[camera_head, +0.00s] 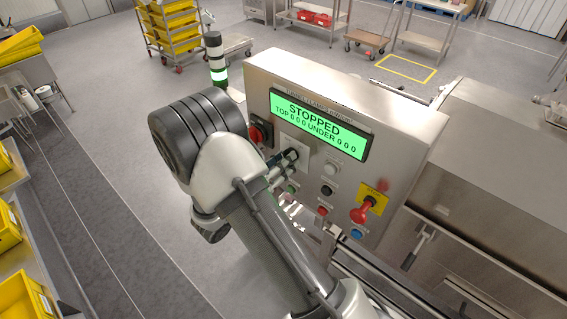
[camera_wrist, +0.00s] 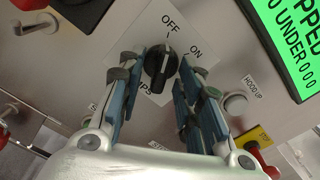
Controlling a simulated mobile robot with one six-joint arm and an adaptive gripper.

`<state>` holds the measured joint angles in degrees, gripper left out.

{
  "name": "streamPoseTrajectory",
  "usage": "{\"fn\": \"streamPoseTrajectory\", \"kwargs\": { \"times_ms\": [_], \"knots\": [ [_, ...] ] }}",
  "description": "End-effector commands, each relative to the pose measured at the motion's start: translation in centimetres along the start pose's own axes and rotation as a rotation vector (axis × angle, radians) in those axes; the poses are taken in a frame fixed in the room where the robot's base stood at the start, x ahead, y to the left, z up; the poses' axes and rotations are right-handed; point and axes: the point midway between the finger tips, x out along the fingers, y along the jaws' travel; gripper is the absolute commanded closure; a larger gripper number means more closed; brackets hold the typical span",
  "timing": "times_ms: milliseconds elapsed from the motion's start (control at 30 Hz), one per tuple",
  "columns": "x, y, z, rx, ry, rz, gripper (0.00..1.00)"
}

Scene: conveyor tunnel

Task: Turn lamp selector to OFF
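The lamp selector (camera_wrist: 161,66) is a round black knob with a raised grip on a white plate (camera_wrist: 150,30) marked OFF and ON. In the wrist view OFF is above the knob and ON is to its upper right. The knob's grip runs roughly up and down; I cannot tell for sure which mark it points at. My gripper (camera_wrist: 158,78) is open, one finger on each side of the knob, with gaps visible. In the head view my gripper (camera_head: 284,163) is close to the panel and mostly hidden by my arm.
The steel panel (camera_head: 400,115) has a green display (camera_head: 318,124) reading STOPPED. Close by are a HOOD UP button (camera_wrist: 235,103), a red switch on a yellow plate (camera_head: 366,210), a red knob (camera_head: 258,133) and several small buttons. A stack light (camera_head: 216,62) stands behind.

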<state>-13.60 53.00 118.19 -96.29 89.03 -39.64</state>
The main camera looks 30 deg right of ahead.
Motion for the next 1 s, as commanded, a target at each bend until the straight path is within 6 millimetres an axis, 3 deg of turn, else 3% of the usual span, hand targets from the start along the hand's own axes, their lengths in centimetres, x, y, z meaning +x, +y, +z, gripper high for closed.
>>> {"fn": "streamPoseTrajectory", "kwargs": {
  "times_ms": [267, 700, 1000],
  "knots": [
    [-1.1, 0.1, 0.1, 0.0, -0.002, 0.004, 0.68],
    [-9.8, 0.1, 0.1, 0.0, -0.003, 0.005, 0.68],
    [-12.0, 0.0, 0.0, 0.0, 0.0, 0.001, 0.68]
  ]
}}
